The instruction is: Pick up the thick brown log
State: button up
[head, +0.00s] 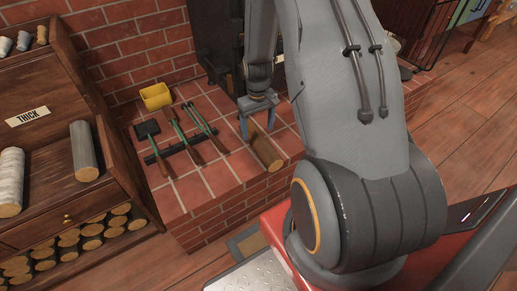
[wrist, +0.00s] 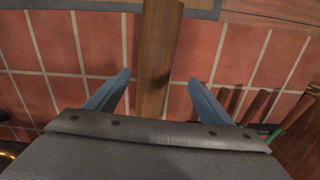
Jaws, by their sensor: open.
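The thick brown log (head: 266,152) lies on the tiled top of the brick hearth, with one cut end toward the hearth's front edge. My gripper (head: 258,124) is over the log's far part, pointing down. In the wrist view the log (wrist: 160,45) runs up the picture between the two blue-grey fingers of my gripper (wrist: 158,79). The fingers are open, one on each side, with a visible gap to the log on both sides.
Fireplace tools with green and brown handles (head: 193,131) lie left of the log, with a yellow box (head: 156,96) behind them. A wooden shelf labelled THICK (head: 27,116) holds a grey log (head: 84,152) and a pale log (head: 11,182). Small logs are stacked below.

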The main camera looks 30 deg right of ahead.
aim_at(260, 138)
jog(key=f, duration=0.5)
jog(key=d+f+b, duration=0.1)
jog(key=f, duration=0.2)
jog(key=shift+w+f, duration=0.2)
jog(key=shift+f, duration=0.05)
